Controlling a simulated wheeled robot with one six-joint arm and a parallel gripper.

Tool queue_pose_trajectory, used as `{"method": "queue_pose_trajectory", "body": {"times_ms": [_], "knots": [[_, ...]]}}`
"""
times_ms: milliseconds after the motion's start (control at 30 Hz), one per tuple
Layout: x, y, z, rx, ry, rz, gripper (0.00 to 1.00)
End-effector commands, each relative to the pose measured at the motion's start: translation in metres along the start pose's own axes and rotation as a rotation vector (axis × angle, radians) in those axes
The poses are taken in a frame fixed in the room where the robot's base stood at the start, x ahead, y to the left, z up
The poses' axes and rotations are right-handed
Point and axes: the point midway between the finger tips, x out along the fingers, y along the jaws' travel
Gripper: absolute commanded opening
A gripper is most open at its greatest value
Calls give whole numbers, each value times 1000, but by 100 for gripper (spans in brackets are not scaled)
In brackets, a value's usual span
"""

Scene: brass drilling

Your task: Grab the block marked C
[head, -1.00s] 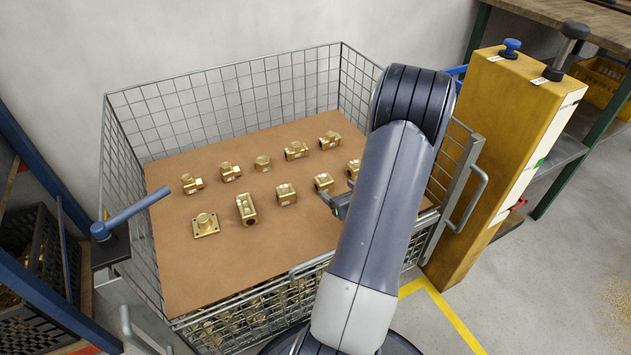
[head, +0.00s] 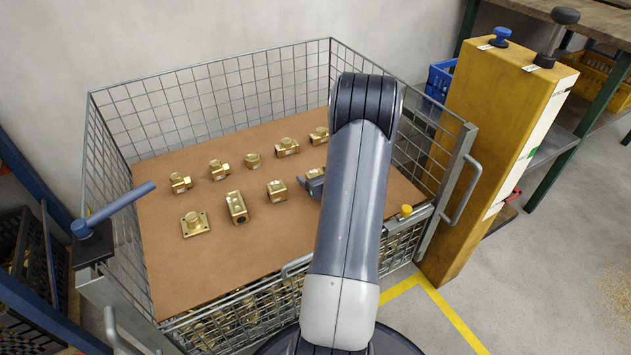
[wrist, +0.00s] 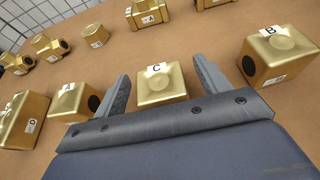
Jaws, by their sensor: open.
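The block marked C (wrist: 161,84) is a brass block with a round raised top and a white label. In the wrist view it sits on the brown board between the two open fingers of my gripper (wrist: 160,88), with a gap on each side. In the head view my gripper (head: 313,184) shows only in part beside my arm, over the near row of brass parts. Brass blocks marked B (wrist: 275,55) and A (wrist: 74,98) stand to the right and left of block C.
A brass part marked D (wrist: 25,118) is at the far left of the wrist view. Several more brass parts stand in a back row on the board (head: 180,272). Wire mesh walls (head: 205,95) surround the board. A yellow post (head: 490,130) stands to the right.

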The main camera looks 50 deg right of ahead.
Motion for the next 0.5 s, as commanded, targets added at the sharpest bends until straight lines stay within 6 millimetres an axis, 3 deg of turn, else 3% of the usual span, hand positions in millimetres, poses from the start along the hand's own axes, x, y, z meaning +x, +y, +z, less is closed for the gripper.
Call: {"method": "queue_pose_trajectory", "body": {"times_ms": [67, 500], "knots": [[0, 0, 0, 0, 0, 0, 69], [-1, 0, 0, 0, 0, 0, 33]]}}
